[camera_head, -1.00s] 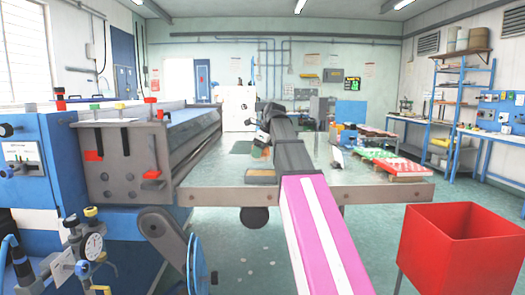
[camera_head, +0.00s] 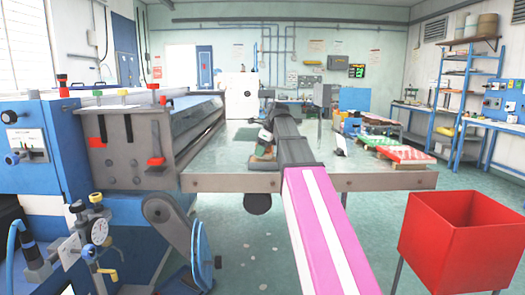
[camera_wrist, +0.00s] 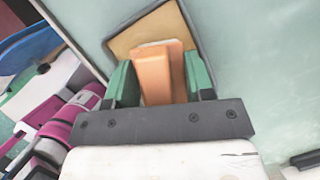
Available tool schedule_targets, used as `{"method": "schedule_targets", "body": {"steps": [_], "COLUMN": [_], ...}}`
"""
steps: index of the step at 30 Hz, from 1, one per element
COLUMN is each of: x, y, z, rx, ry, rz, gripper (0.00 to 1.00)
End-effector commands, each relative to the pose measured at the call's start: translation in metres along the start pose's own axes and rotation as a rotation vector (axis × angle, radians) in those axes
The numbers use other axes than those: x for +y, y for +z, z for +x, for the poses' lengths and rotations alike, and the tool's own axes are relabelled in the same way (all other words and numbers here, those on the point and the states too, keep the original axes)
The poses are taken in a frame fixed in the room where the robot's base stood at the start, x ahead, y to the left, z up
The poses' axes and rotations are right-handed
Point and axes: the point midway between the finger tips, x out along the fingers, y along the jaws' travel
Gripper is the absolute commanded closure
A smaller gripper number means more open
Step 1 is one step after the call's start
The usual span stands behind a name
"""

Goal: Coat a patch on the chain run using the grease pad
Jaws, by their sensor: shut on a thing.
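In the wrist view, an orange-tan block (camera_wrist: 160,72), which looks like the grease pad, stands between the two green fingers of my gripper (camera_wrist: 162,82). The gripper is shut on it. Beyond the block is a shallow tan tray (camera_wrist: 122,40) with a dark rim. I cannot tell whether the block touches it. In the head view, my gripper (camera_head: 263,149) is low over the front edge of the steel table (camera_head: 215,181), with the block and tray small and partly hidden there. I cannot clearly make out the chain run in either view.
A blue and grey machine (camera_head: 128,152) with levers stands left of the table. A blue wheel (camera_head: 200,255) and dial gauge (camera_head: 99,230) are in front of it. A red bin (camera_head: 455,240) stands at the front right. Red and green boards (camera_head: 400,153) lie on the table's right.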

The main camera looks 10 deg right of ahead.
Motion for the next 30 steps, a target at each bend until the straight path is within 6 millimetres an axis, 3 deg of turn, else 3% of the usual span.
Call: {"method": "schedule_targets", "body": {"steps": [30], "x": [0.0], "y": [-0.0027], "z": [0.0066], "rx": [0.0], "ry": [0.0], "rz": [0.0], "gripper": [0.7]}}
